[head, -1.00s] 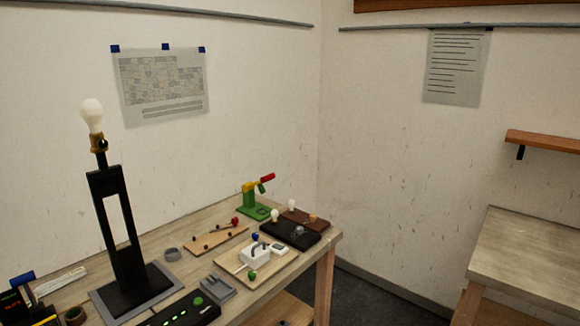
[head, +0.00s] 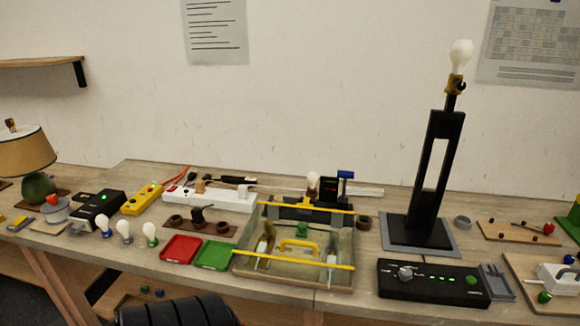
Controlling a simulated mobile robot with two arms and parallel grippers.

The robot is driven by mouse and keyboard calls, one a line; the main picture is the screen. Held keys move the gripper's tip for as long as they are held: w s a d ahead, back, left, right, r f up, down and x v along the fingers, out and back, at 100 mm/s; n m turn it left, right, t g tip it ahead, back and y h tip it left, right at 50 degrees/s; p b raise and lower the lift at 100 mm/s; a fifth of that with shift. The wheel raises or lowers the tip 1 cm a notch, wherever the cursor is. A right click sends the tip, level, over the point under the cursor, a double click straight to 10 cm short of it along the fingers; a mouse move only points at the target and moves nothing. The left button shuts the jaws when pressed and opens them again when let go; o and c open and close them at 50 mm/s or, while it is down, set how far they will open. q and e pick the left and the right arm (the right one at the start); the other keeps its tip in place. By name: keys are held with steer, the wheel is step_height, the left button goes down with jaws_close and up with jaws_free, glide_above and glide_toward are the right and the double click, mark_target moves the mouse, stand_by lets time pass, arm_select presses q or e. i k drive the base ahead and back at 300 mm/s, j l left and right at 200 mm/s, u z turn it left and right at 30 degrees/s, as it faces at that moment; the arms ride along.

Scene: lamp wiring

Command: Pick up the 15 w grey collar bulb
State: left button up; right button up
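Three small bulbs stand in a row near the front edge of the bench, left of the middle. The middle one appears to have a grey collar (head: 124,231); its wattage marking is too small to read. The bulb on its left has a blue collar (head: 104,227), and the one on its right has a green collar (head: 150,234). All three look upright and apart from each other. Neither of my grippers is in view. A black ribbed part at the bottom edge looks like part of my arm.
Red (head: 181,248) and green (head: 215,254) trays lie right of the bulbs. A glass-like bin (head: 290,285) with yellow bars stands further right. A black box with a green light (head: 98,209) is behind the bulbs. A tall black lamp (head: 432,180) stands at right.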

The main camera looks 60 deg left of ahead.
mark_target(122, 227)
steer(key=u, duration=3.1)
steer(key=i+j, duration=0.15)
steer(key=i+j+z, duration=0.1)
steer(key=j, duration=0.25)
steer(key=i, duration=0.1)
